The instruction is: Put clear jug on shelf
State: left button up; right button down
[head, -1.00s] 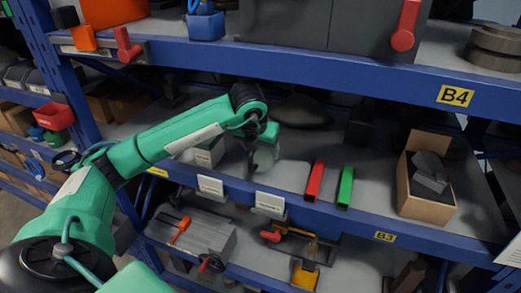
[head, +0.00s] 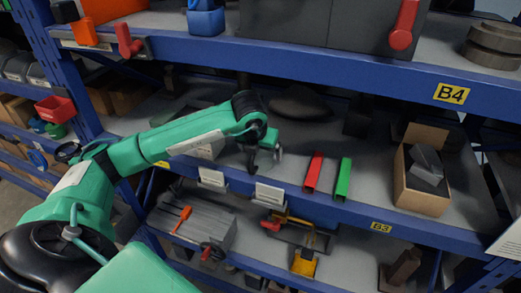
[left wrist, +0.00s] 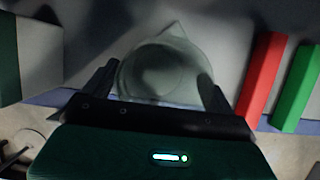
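The clear jug (left wrist: 163,75) is see-through and round, seen from above in the left wrist view, with its pointed spout toward the top. It fills the gap between the two dark fingers of my left gripper (left wrist: 160,85), which appear to press on its sides. In the head view the jug (head: 270,159) is small and partly hidden by my left gripper (head: 262,152), low over the middle shelf (head: 300,206) labelled B3. I cannot tell whether its base touches the shelf. My right gripper is not in view.
A red bar (head: 313,172) and a green bar (head: 342,179) lie right of the jug. A pale box (head: 207,150) is at its left, partly behind my arm. An open cardboard box (head: 420,180) stands farther right. The upper shelf edge (head: 330,62) runs above my arm.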

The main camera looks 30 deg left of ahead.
pick_arm(q)
jog(key=shift+r, duration=0.25)
jog(key=s+d+r+b, duration=0.1)
jog(key=s+r+b, duration=0.1)
jog(key=s+b, duration=0.2)
jog(key=s+d+r+b, duration=0.2)
jog(key=s+b, duration=0.2)
jog(key=s, duration=0.5)
jog(key=shift+s+d+r, duration=0.15)
jog(key=shift+s+r, duration=0.05)
jog(key=shift+s, duration=0.1)
jog(key=shift+f, duration=0.1)
